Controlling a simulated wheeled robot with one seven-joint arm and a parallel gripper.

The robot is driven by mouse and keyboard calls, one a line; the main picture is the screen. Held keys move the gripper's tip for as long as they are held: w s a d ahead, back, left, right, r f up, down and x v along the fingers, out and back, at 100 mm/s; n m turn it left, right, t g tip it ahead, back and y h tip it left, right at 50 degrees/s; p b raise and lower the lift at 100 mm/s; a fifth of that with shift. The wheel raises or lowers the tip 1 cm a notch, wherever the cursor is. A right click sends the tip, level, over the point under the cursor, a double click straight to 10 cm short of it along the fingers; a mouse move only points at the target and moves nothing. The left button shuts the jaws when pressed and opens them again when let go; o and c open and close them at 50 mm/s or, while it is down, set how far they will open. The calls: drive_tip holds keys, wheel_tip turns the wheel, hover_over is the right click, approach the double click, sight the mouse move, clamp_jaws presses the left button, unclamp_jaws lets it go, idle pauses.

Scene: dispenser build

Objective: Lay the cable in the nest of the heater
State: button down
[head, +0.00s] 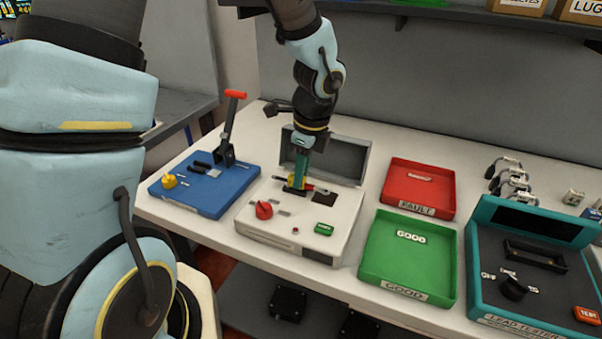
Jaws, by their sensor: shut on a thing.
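The heater (290,240) is a white box on the bench with its grey lid (345,160) standing open, a red knob at the front left and a green button at the front right. My gripper (295,188) reaches straight down onto the heater's top, just in front of the lid.
A blue press (190,200) with a red-handled lever stands left of the heater. A red FAULT tray (420,170), a green GOOD tray (380,262) and a teal lead tester (475,285) are to the right. Several cables (510,180) sit at the back right.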

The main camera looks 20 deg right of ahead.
drive_tip(key=shift+f, duration=0.4)
idle(0.8)
drive_tip(key=c, duration=1)
unclamp_jaws()
drive_tip(key=shift+a, duration=0.1)
drive_tip(key=shift+o, duration=0.8)
drive_tip(key=shift+r, duration=0.15)
drive_tip(key=shift+r+p, duration=3.35)
drive_tip(key=shift+r, duration=0.1)
drive_tip(key=shift+f, duration=0.1)
drive_tip(key=shift+w+a+n, duration=0.2)
drive_tip(key=shift+a+n, duration=0.1)
drive_tip(key=a+r+n+h+b, duration=0.1)
drive_tip(key=a+n+b, duration=0.4)
drive_tip(key=a+n, duration=1.9)
drive_tip(key=shift+w+a+r+n+h, duration=0.3)
drive_tip(key=shift+w+r+n, duration=0.1)
drive_tip(key=shift+r+n, duration=0.15)
